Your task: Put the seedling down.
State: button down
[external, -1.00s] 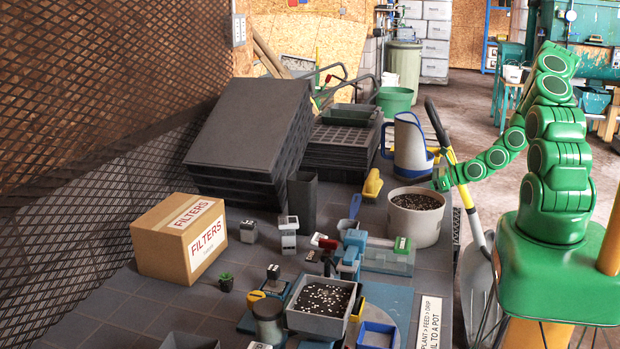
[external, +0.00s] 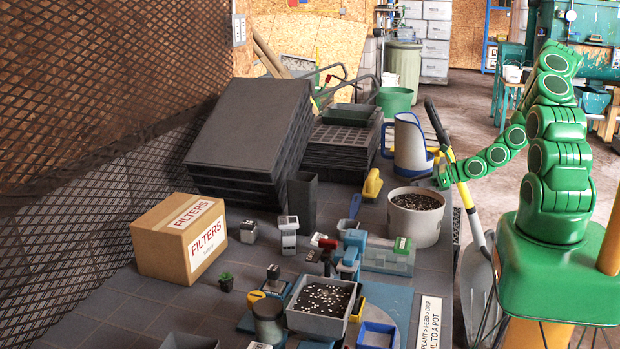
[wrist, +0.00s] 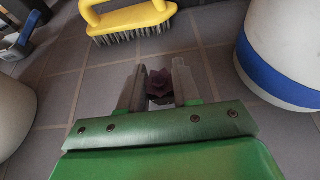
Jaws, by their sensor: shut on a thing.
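My gripper (wrist: 158,78) is shut on a small dark purple seedling (wrist: 159,84) in the wrist view. The seedling sits between the two grey fingers, with its leaves facing the camera. Grey tiled surface shows around it; I cannot tell whether its base touches that surface. In the external view my gripper (external: 437,178) is beside and behind the white soil pot (external: 414,232), and the held seedling cannot be made out there.
A yellow brush (wrist: 130,20) lies just ahead of my fingers. A white jug with a blue band (wrist: 285,75) stands close at right, and the white pot (wrist: 14,112) at left. Bare tiles lie between them. A shovel (external: 464,190) leans near my arm.

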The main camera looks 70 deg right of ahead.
jog(key=shift+r, duration=4.55)
jog(key=shift+r, duration=0.1)
